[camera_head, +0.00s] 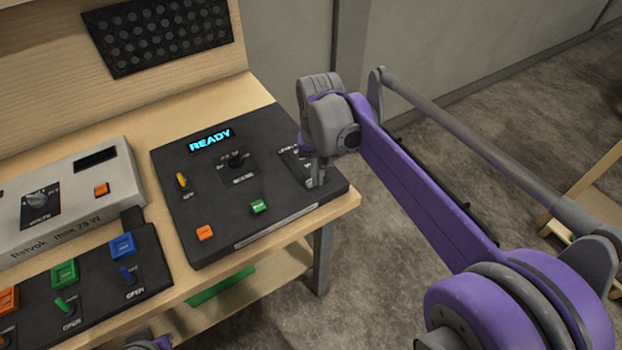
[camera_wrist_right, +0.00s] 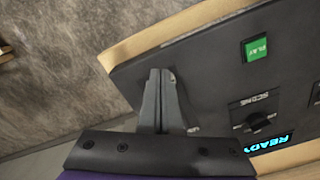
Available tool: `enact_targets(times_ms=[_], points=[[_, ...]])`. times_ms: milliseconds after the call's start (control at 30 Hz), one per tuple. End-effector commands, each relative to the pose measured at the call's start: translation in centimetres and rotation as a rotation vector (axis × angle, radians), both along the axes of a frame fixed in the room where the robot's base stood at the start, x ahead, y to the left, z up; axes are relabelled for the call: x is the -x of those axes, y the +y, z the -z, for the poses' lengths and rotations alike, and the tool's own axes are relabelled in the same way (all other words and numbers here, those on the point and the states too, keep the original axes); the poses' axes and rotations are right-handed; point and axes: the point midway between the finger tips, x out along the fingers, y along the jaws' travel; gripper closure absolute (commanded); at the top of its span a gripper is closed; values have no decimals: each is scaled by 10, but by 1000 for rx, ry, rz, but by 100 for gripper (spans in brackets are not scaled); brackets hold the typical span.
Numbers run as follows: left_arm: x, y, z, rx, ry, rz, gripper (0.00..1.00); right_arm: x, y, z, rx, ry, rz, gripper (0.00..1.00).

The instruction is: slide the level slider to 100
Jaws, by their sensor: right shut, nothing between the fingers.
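The black console (camera_head: 215,215) lies on the wooden table, its display (camera_head: 211,140) reading READY. The level slider's panel (camera_head: 290,154) is at the console's right side, its label partly visible. My right gripper (camera_head: 316,184) is shut, fingers pointing down over the slider panel's right part. The slider knob and its setting are hidden behind the gripper. In the right wrist view the shut fingers (camera_wrist_right: 161,74) reach over the console's dark top (camera_wrist_right: 205,65); I cannot tell whether they touch the knob. A purple and grey part of my left arm shows at the bottom edge; its fingers do not show.
The console also has a scene knob (camera_head: 236,160), a yellow switch (camera_head: 182,181), a green play button (camera_head: 259,207) and an orange button (camera_head: 205,232). A grey box (camera_head: 75,200) and a dark button panel (camera_head: 90,290) stand to the left. The table's right edge is close to the gripper.

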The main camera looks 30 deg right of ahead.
Motion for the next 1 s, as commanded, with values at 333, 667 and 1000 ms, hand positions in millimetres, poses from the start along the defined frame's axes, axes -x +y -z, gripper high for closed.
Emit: enact_targets(times_ms=[333,667,1000], points=[[1,0,2,0,1,0,100,0,0,3,0,0,0,100],[2,0,9,0,5,0,100,0,0,13,0,0,0,100],[4,0,16,0,8,0,100,0,0,24,0,0,0,100]])
